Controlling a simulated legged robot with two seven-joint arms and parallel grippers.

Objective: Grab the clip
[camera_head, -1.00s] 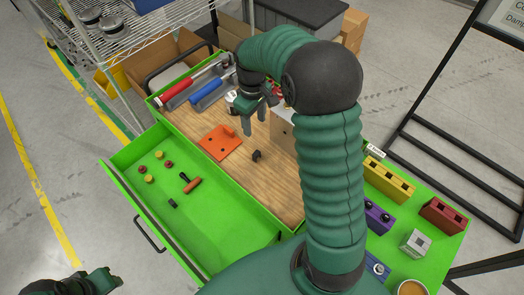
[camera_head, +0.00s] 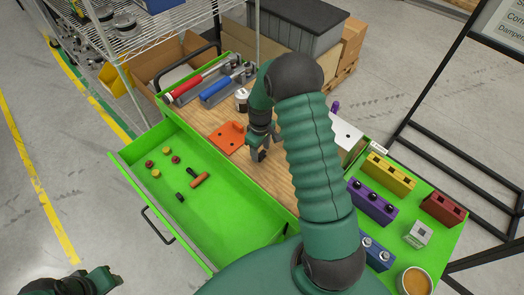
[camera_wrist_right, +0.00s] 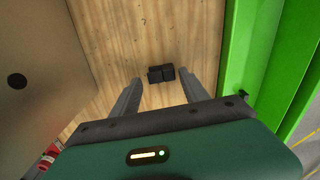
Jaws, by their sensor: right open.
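The clip appears to be the small black two-block piece (camera_wrist_right: 161,74) on the wooden worktop in the right wrist view. My right gripper (camera_wrist_right: 165,86) is open, its fingers to either side of and just short of the piece. In the head view my right gripper (camera_head: 265,155) points down over the worktop and hides most or all of the piece. Whether its fingertips touch the wood I cannot tell. My left gripper (camera_head: 98,280) is at the lower left corner, away from the worktop; its jaws are unclear.
An orange plate (camera_head: 226,138) lies left of my right gripper. A pale box (camera_head: 348,137) stands to the right. The open green drawer (camera_head: 215,225) holds small caps and an orange-handled tool (camera_head: 200,180). Coloured blocks stand on the green shelf at right.

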